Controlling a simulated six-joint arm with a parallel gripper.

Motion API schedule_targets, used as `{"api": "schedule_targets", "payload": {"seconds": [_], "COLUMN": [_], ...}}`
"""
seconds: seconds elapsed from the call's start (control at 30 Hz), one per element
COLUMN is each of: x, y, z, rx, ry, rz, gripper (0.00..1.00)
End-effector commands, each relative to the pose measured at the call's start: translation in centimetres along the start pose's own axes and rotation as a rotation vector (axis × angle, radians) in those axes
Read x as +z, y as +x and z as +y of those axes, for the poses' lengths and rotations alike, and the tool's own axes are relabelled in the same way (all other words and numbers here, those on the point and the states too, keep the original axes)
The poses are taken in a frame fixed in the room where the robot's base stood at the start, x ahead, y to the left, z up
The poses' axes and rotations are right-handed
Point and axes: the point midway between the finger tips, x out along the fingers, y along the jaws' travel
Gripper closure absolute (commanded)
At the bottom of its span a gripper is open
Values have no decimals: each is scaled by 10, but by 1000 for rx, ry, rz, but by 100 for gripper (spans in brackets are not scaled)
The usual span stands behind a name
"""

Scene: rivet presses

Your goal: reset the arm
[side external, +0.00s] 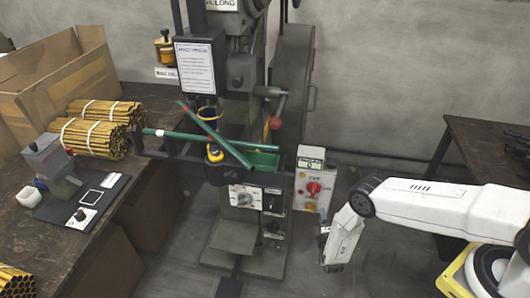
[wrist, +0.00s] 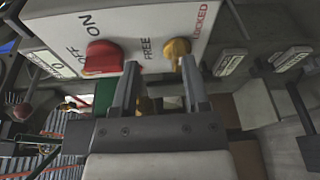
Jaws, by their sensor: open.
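My gripper (side external: 325,238) hangs low in front of the press, just below and right of a white control box (side external: 307,178). In the wrist view my gripper (wrist: 160,68) has its two fingers apart with nothing held between them. The control box (wrist: 142,22) fills the upper part of that view. Its red knob (wrist: 102,57) is by the ON and OFF labels, close to the left fingertip. Its yellow knob (wrist: 176,48) is by FREE and LOCKED, partly behind the right fingertip. I cannot tell whether the finger touches it.
The press (side external: 250,185) stands in the middle, with green bars (side external: 205,135) across it. A wooden bench (side external: 60,215) at the left carries bundles of brown tubes (side external: 95,135) and a cardboard box (side external: 60,75). A dark table (side external: 485,145) stands at the right.

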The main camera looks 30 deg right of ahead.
Motion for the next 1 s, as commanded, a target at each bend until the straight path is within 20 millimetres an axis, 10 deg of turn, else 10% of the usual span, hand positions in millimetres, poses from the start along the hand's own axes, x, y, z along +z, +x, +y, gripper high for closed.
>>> {"api": "schedule_targets", "payload": {"seconds": [0.43,1.0], "x": [20,52], "y": [26,-2], "z": [75,158], "rx": [-229,-583], "ry": [-149,-151], "rz": [-320,-594], "gripper": [41,41]}}
